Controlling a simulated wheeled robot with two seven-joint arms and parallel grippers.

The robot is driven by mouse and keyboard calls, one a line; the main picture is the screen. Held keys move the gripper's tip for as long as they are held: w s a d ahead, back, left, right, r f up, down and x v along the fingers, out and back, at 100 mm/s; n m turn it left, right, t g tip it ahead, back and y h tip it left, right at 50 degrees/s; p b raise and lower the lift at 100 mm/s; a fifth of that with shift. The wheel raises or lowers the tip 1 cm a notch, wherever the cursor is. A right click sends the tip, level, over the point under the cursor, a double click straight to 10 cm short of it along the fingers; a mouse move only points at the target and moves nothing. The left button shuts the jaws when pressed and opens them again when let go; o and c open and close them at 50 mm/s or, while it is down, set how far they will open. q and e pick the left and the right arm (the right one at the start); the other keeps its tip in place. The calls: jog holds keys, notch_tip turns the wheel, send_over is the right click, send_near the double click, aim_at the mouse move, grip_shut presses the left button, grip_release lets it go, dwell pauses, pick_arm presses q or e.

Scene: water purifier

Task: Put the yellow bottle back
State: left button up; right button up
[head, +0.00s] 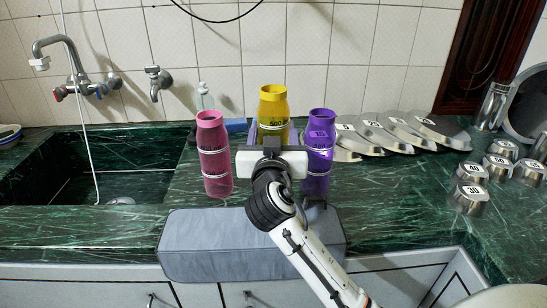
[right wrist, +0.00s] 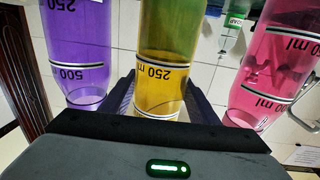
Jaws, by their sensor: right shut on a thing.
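The yellow bottle (head: 274,103) stands upright between the pink and purple bottles in the head view, its top higher in the picture than theirs. It also shows in the right wrist view (right wrist: 165,60), which is upside down. My right gripper (head: 272,137) is shut on the yellow bottle, with one dark finger on each side in the right wrist view (right wrist: 160,98). The hand hides the bottle's base, so I cannot tell whether it touches the counter. My left gripper is not in view.
The pink bottle (head: 214,160) stands close left, the purple bottle (head: 318,160) close right. Metal lids (head: 400,130) and numbered metal cups (head: 470,190) are right. A sink (head: 90,180) with taps is left. Behind are a small clear bottle (head: 204,98) and a tiled wall.

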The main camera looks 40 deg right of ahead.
notch_tip(320, 180, down, 4)
jog(key=shift+r+b, duration=0.1)
jog(key=shift+b, duration=0.2)
jog(key=shift+f, duration=0.55)
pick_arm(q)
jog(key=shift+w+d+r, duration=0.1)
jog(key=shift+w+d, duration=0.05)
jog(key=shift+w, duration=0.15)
pick_arm(e)
jog(key=shift+f+b, duration=0.25)
jog(key=shift+b, duration=0.05)
jog(key=o, duration=1.5)
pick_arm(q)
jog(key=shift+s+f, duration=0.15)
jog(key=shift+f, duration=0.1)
